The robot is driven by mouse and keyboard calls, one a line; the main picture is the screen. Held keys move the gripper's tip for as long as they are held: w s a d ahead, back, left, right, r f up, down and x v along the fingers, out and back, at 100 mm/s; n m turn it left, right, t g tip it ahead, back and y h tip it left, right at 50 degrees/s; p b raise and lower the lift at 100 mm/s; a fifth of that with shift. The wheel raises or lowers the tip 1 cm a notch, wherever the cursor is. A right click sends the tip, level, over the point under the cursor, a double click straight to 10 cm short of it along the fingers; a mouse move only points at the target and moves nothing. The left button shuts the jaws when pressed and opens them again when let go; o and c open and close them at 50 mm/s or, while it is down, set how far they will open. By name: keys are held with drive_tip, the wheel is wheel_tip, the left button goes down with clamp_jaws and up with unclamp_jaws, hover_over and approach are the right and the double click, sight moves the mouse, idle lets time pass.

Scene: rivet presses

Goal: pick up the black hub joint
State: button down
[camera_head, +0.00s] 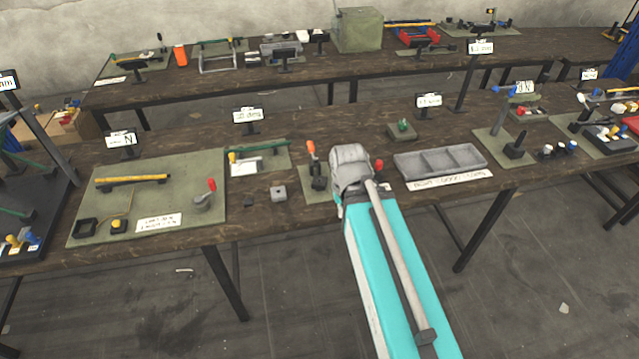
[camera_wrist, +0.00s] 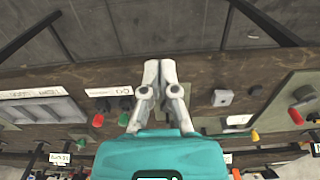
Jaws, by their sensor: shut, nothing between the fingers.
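A small black block (camera_head: 248,202), which looks like the black hub joint, lies on the front bench's wooden top. It also shows right of my gripper in the wrist view (camera_wrist: 255,90). A grey block with a dark hole (camera_head: 278,193) lies beside it and also shows in the wrist view (camera_wrist: 222,97). My gripper (camera_wrist: 160,68) has its two fingers together, empty, over the bench near its front edge. It stands apart from both blocks, with the grey block nearer. In the head view my arm hides the fingertips.
A grey divided tray (camera_head: 440,161) lies right of my arm. An orange-handled press (camera_head: 312,165) stands just left of it. A green mat (camera_head: 150,205) with a yellow bar (camera_head: 132,180) and red-knobbed part (camera_head: 206,195) lies at left. Bare wood surrounds the two blocks.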

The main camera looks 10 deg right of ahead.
drive_tip(key=c, duration=1.4)
unclamp_jaws()
drive_tip(key=c, duration=0.9)
unclamp_jaws()
drive_tip(key=shift+w, duration=0.25)
drive_tip(key=shift+c, duration=0.2)
drive_tip(key=o, duration=0.9)
drive_tip(key=w+n, duration=0.1)
drive_tip(key=w, duration=0.2)
drive_tip(key=w+n, duration=0.2)
drive_tip(key=w, duration=0.1)
drive_tip(key=shift+w+a+f, duration=0.1)
drive_tip(key=shift+f, duration=0.1)
drive_tip(key=shift+c, duration=0.2)
drive_tip(key=shift+o, duration=0.4)
drive_tip(key=w+a+n+b, duration=0.1)
drive_tip(key=w+n, duration=1)
drive_tip(key=w, duration=0.8)
drive_tip(key=shift+w+a+f, duration=0.2)
drive_tip(key=shift+w+f, duration=0.15)
drive_tip(key=shift+f, duration=0.1)
drive_tip(key=shift+f, duration=0.1)
drive_tip(key=b, duration=0.9)
hover_over(320, 181)
drive_tip(key=f, duration=0.5)
drive_tip(key=s+f, duration=0.1)
drive_tip(key=f, duration=0.2)
drive_tip(key=shift+a+f, duration=0.1)
drive_tip(key=shift+f, duration=0.1)
